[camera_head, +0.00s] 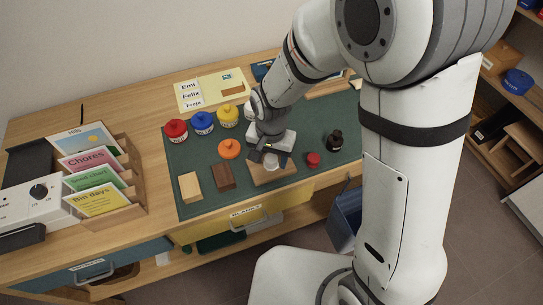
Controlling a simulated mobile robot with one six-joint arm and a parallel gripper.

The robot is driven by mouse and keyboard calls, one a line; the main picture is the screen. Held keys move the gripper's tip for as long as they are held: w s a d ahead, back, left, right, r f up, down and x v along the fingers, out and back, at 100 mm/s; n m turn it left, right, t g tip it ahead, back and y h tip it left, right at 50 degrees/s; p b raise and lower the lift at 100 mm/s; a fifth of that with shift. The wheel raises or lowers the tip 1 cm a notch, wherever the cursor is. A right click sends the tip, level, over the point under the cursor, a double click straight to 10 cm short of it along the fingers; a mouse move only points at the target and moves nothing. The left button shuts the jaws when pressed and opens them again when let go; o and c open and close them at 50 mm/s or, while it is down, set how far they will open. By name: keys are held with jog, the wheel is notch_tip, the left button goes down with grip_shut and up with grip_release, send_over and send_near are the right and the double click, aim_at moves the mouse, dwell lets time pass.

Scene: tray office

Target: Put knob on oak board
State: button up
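My gripper (271,153) points down over the right-middle of the green mat, and its fingers are too small and partly hidden to tell if they are open or shut. A small whitish rounded thing (271,164), perhaps the knob, shows directly below it. I cannot tell if it is held. Under both is a light wooden board (274,179), perhaps the oak board, lying on the mat. I cannot tell whether the whitish thing touches it. To the left lie a small pale wood block (190,187) and a dark brown block (223,177).
On the green mat (205,208) are an orange round thing (230,149), a red one (313,159) and a dark bottle (335,141). Red (176,131), blue (203,123) and yellow (228,116) jars stand behind. A wooden card rack (128,190) is at left.

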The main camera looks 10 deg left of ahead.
aim_at(271, 158)
notch_tip(271, 158, up, 12)
jog(key=p, duration=0.1)
jog(key=shift+r, duration=0.2)
dwell(0.3)
jog(key=s+d+r, duration=0.2)
jog(key=d, duration=0.5)
jog(key=s+d+r+n+t, duration=0.1)
jog(key=s+d+r, duration=0.1)
jog(key=d, duration=0.6)
jog(key=s+d+r+t, duration=0.1)
jog(key=s+d+r, duration=0.1)
jog(key=d, duration=0.6)
jog(key=shift+s+r, duration=0.15)
jog(key=shift+s, duration=0.5)
jog(key=shift+d, duration=0.1)
